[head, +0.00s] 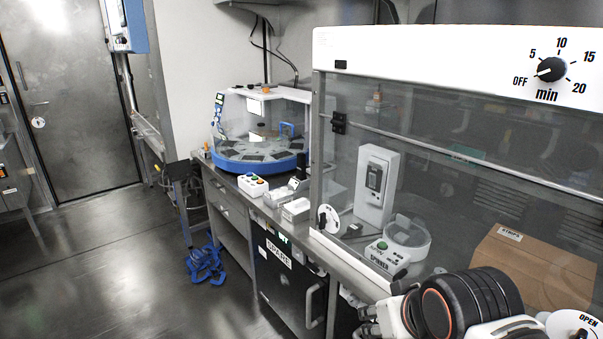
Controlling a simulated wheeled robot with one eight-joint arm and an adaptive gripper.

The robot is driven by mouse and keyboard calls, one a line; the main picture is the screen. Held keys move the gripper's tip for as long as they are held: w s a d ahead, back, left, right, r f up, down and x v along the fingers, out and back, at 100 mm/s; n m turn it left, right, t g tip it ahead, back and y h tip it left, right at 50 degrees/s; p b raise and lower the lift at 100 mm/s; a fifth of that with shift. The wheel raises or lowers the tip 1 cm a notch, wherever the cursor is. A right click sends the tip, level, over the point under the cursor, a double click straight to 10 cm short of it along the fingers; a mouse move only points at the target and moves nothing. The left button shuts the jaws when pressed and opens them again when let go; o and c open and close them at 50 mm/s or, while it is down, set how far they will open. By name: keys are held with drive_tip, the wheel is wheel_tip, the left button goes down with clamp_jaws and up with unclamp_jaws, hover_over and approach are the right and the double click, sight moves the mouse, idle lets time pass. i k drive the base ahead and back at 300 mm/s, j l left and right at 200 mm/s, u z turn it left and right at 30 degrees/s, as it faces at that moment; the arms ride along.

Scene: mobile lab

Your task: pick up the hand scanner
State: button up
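I cannot make out the hand scanner for certain. A small grey and black device (299,184) stands on the bench just right of the button box, and it may be the scanner, but it is too small to tell. My arm fills the lower right, with white links and a dark, orange-ringed joint. My gripper (372,321) seems to show only in part at the bottom edge, near the front of the bench and well apart from that device. Its fingers are not clear, so I cannot tell if it is open or holds anything.
A button box (253,185) and small white boxes (296,210) line the bench. A blue-based round machine (262,150) stands behind. The glass hood (455,150) covers a spinner (407,238) and a cardboard box (535,265). Blue items (205,264) lie on the open floor at left.

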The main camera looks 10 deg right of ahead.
sight(300, 175)
drive_tip(key=i+j, duration=0.4)
drive_tip(key=i, duration=0.15)
drive_tip(key=i+j+z, duration=0.15)
drive_tip(key=i+j, duration=0.25)
drive_tip(key=i, duration=0.1)
